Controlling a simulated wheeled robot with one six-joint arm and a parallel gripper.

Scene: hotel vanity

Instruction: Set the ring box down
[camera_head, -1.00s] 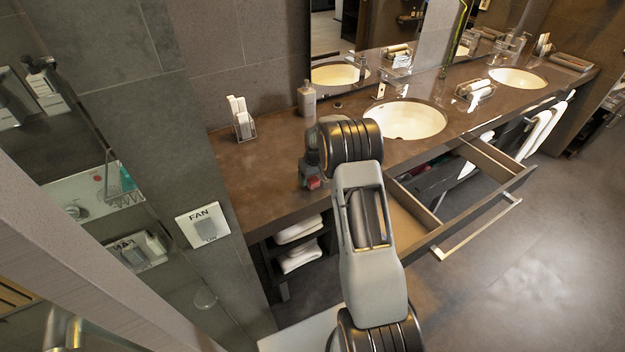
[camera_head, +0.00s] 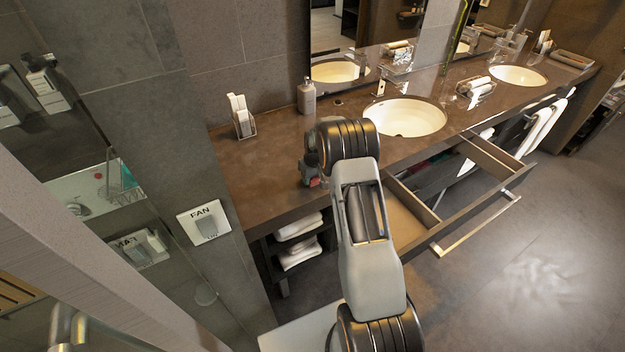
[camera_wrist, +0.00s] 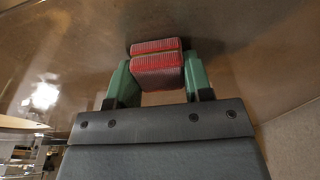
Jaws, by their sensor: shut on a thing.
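A small red ring box (camera_wrist: 157,64) with a ribbed or textured surface sits between the two green fingers of my gripper (camera_wrist: 158,80) in the wrist view. The fingers are shut on its two sides. In the head view my gripper (camera_head: 312,172) is at the front part of the brown counter (camera_head: 262,168), left of the near sink, and a bit of the red box (camera_head: 314,182) shows at its tip. My arm hides part of this area. I cannot tell whether the box touches the counter.
A holder with white items (camera_head: 241,117) and a soap bottle (camera_head: 306,97) stand at the back of the counter. The near sink (camera_head: 410,117) is to the right. An open drawer (camera_head: 465,190) juts out below it. The counter left of my gripper is clear.

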